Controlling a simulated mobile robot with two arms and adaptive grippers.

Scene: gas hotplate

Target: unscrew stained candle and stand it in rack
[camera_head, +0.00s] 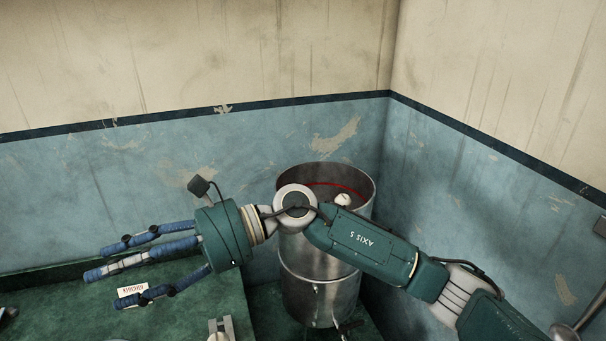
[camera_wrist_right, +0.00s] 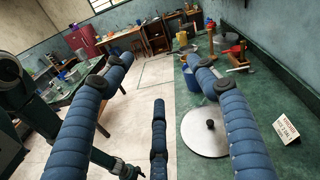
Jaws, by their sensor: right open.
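A tall steel vessel (camera_head: 320,285) stands in the corner, open at the top, with a red line inside its rim. A small white rounded top (camera_head: 342,199) shows inside it, perhaps a candle; its lower part and any stain are hidden. My right gripper (camera_head: 103,274) is left of the vessel, above the green counter, pointing away from it. Its blue padded fingers are spread and empty; they also show in the right wrist view (camera_wrist_right: 150,85). My right forearm crosses in front of the vessel. I cannot make out the rack for certain. My left gripper is not in view.
A round steel lid (camera_wrist_right: 198,139) with a black knob lies on the green counter (camera_wrist_right: 258,155). A small sign card (camera_wrist_right: 290,129) stands nearby. A blue container (camera_wrist_right: 193,82) and a wooden stand with red parts (camera_wrist_right: 238,55) are farther along. Open floor lies left of the counter.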

